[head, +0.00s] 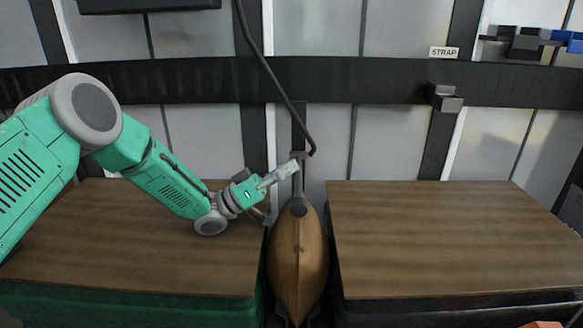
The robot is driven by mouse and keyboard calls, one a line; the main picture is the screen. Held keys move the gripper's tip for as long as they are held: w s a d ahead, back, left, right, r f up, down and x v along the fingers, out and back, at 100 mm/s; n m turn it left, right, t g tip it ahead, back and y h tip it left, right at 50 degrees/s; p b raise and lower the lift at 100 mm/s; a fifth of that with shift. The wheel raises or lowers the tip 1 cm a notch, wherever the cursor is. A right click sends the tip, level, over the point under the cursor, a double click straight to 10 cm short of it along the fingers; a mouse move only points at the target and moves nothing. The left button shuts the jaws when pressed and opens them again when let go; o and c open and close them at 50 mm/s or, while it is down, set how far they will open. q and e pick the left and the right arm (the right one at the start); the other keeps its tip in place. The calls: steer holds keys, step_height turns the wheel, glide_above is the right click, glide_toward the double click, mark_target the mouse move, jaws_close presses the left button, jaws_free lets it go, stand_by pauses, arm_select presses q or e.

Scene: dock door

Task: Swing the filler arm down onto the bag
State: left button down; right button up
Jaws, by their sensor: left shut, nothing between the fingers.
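The brown bag (297,262) stands upright in the gap between two wooden-topped blocks. A grey piece that looks like the filler arm (299,186) runs down to the top of the bag, and its rounded lower end appears to rest there. A black hose (272,75) comes down from above and ends beside the grey piece's upper end. My left gripper (281,174) is shut and empty, with its fingertips at the upper left side of the grey piece. I cannot tell whether they touch it. My right gripper is not in view.
A wooden-topped block stands on the left (140,262) and another on the right (450,235), both tops bare. Behind is a panelled wall with a dark horizontal strap (370,82) and a "STRAP" label (444,52). Dark and blue boxes (527,43) are at the upper right.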

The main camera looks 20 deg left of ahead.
arm_select(q)
steer(key=s+a, duration=0.5)
steer(key=a, duration=0.6)
steer(key=shift+s+a+f, duration=0.15)
steer(key=shift+s+f, duration=0.15)
steer(key=shift+s, duration=0.1)
